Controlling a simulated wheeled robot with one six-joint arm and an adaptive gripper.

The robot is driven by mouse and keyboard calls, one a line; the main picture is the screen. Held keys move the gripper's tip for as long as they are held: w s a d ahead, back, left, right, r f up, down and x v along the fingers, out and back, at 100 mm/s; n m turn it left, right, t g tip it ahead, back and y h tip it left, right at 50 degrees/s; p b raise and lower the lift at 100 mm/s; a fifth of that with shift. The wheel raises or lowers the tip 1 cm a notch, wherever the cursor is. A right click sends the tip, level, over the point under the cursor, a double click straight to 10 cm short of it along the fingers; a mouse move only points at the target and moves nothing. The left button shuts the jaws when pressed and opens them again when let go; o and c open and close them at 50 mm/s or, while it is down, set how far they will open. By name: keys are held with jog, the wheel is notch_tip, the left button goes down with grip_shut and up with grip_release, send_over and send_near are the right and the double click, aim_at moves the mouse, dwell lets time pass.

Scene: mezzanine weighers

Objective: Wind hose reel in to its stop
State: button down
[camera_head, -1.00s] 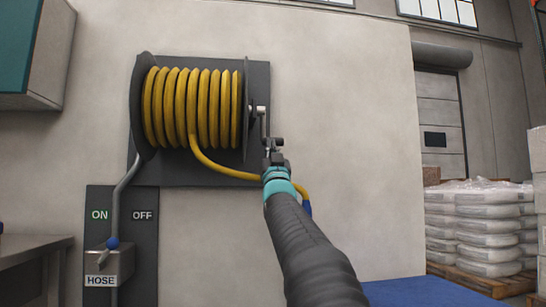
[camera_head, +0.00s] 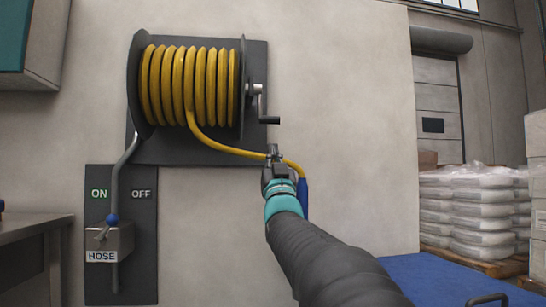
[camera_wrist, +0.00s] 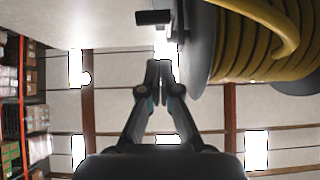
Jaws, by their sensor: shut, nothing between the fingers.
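The hose reel (camera_head: 190,85) is mounted on a dark wall plate, wound with several turns of yellow hose. A loose length of hose (camera_head: 225,150) runs down right from it and ends in a blue piece (camera_head: 303,198). The crank handle (camera_head: 268,120) is on the reel's right side, its grip pointing right. In the wrist view the crank grip (camera_wrist: 153,17) is beyond and above the fingertips. My gripper (camera_head: 274,150) is below the crank, apart from it, shut and empty. In the wrist view my gripper (camera_wrist: 160,66) shows its fingertips together.
A valve box labelled HOSE (camera_head: 108,243) with a lever stands below left, on an ON/OFF panel (camera_head: 140,215). A workbench (camera_head: 32,226) is at left. Wrapped sacks on a pallet (camera_head: 480,205) stand at right. The wall right of the reel is bare.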

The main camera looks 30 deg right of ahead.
jog(key=shift+s+f, duration=0.2)
jog(key=shift+f, duration=0.15)
jog(key=s+a+r+m+p, duration=0.2)
jog(key=a+r+p, duration=0.5)
jog(key=r+p, duration=0.15)
jog(key=g+h+p, duration=0.3)
jog(key=g, duration=0.1)
send_near(258, 114)
notch_tip(258, 114, up, 4)
jog(key=w, duration=0.1)
jog(key=w+d, duration=0.1)
jog(key=w, duration=0.1)
jog(key=shift+d+f+n, duration=0.25)
jog(key=shift+n, duration=0.05)
jog(key=shift+w+d+f, duration=0.15)
jog(key=shift+w+d, duration=0.2)
jog(key=shift+w, duration=0.3)
jog(key=shift+a+f, duration=0.1)
